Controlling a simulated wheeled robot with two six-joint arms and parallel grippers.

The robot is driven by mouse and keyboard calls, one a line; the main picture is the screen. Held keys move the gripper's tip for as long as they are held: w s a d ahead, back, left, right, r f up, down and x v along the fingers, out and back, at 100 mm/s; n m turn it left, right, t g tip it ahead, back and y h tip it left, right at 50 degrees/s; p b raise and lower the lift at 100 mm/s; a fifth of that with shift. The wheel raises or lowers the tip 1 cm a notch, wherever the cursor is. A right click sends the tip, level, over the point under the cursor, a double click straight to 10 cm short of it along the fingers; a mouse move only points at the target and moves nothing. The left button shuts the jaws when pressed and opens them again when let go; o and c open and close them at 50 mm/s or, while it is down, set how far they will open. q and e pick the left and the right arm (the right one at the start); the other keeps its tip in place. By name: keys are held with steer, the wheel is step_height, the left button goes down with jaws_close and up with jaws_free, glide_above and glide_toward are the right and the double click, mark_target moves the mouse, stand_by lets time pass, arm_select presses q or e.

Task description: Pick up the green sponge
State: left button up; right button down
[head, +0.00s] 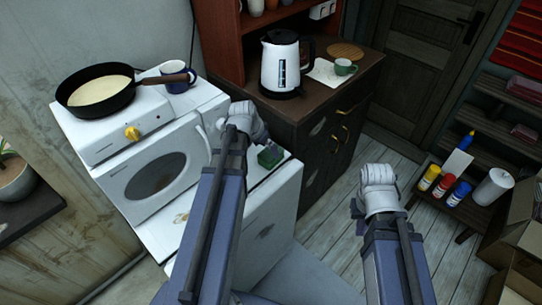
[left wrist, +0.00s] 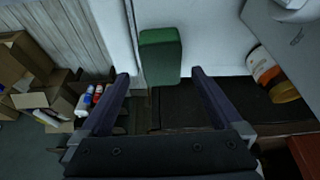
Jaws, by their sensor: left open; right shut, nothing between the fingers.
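The green sponge (head: 269,157) rests near the edge of a white surface, right of my left forearm in the head view. In the left wrist view the sponge (left wrist: 160,56) appears as a green block centred between the two dark fingers of my left gripper (left wrist: 160,77). The fingers are apart and nothing is held; I cannot tell exactly how far the sponge is from the tips. In the head view the white end of my left arm (head: 246,122) is just above and left of the sponge, its fingers hidden. My right gripper (head: 379,179) is over the floor, away from the sponge.
A dark cabinet (head: 325,110) with a kettle (head: 281,65) is behind. An orange-capped bottle (left wrist: 265,68) lies right of the sponge in the wrist view.

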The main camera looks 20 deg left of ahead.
mark_target(270, 153)
arm_select(q)
steer(key=b+x, duration=0.2)
steer(key=shift+w+f, duration=0.1)
steer(key=shift+f, duration=0.2)
steer(key=b+x, duration=0.4)
steer(key=x, duration=0.1)
steer(key=shift+w+b, duration=0.35)
steer(key=shift+r, duration=0.1)
steer(key=c, duration=1.2)
steer(key=shift+r, duration=0.1)
step_height(270, 153, up, 10)
steer(key=p, duration=1)
